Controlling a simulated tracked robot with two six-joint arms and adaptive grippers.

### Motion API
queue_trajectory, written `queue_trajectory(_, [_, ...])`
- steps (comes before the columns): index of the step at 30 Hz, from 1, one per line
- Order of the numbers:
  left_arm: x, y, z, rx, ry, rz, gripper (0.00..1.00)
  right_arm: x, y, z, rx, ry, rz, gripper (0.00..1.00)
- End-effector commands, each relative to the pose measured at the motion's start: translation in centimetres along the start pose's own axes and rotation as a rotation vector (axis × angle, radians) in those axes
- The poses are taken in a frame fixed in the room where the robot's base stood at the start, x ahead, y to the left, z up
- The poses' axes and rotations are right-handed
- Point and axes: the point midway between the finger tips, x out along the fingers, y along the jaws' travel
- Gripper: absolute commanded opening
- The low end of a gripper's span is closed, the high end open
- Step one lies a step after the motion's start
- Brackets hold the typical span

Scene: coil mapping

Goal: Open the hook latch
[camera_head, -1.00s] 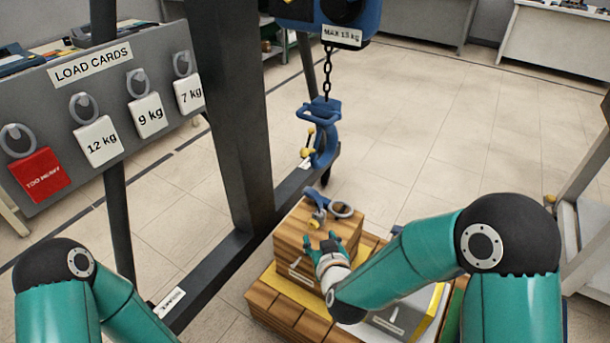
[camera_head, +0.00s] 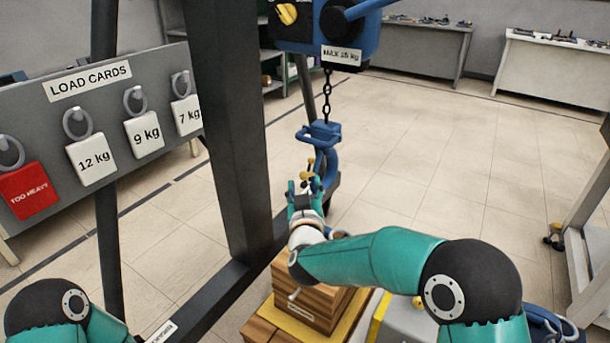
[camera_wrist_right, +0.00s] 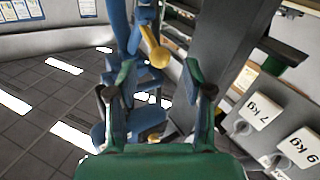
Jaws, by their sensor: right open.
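The blue hook (camera_head: 326,158) hangs from a chain under the blue hoist (camera_head: 335,30). A yellow latch lever with a ball end (camera_head: 310,162) sticks out from the hook's left side. My right gripper (camera_head: 304,183) is open, just below and in front of the lever, and covers the lower part of the hook. In the right wrist view the lever's yellow ball (camera_wrist_right: 159,57) shows ahead, between and slightly beyond the open fingers (camera_wrist_right: 158,85). I cannot tell whether a finger touches it. The left gripper is not in view; only my left arm shows at bottom left.
A wooden crate (camera_head: 322,302) stands below the hook, with a grey box (camera_head: 402,318) to its right. A dark post (camera_head: 228,120) stands left of the hook. The load cards board (camera_head: 100,125) is at the left. The floor behind the hook is clear.

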Motion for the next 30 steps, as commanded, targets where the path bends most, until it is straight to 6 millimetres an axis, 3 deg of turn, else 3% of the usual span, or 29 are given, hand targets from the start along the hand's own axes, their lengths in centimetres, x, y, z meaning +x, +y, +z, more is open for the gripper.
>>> queue_trajectory(3, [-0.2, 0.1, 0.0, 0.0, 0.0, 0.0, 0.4, 2.1, 0.1, 0.0, 0.001, 0.0, 0.002, 0.51])
queue_trajectory(9, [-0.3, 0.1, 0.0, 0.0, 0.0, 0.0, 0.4, 4.3, 0.0, 0.1, 0.0, -0.001, 0.001, 0.51])
queue_trajectory(22, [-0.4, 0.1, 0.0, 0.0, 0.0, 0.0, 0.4, 5.0, 0.1, 0.1, 0.0, -0.001, 0.0, 0.51])
queue_trajectory(30, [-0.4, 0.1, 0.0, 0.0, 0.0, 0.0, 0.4, 4.9, 0.0, 0.1, 0.0, -0.001, -0.001, 0.06])
